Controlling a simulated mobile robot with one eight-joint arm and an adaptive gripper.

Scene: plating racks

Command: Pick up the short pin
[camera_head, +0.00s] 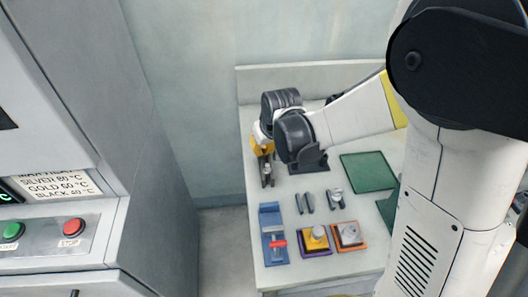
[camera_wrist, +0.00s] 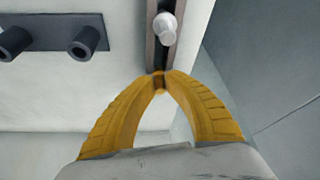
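A pale pin (camera_wrist: 166,27) shows end-on in a dark narrow holder (camera_wrist: 151,52) in the wrist view, just beyond the fingertips. I cannot tell if it is the short pin. My gripper (camera_wrist: 161,76) has yellow fingers whose tips come together at the near end of that holder. Nothing clearly shows held between them. In the head view my gripper (camera_head: 265,156) is low over the table's far left part, at a small dark upright piece (camera_head: 267,174). The wrist hides part of this area.
The table (camera_head: 289,191) also bears a blue tray (camera_head: 266,218), a purple tray (camera_head: 314,254), an orange tray (camera_head: 360,246), small grey pieces and a green mat (camera_head: 369,172). A dark bar with two round sockets (camera_wrist: 84,41) lies left in the wrist view. A machine cabinet stands left.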

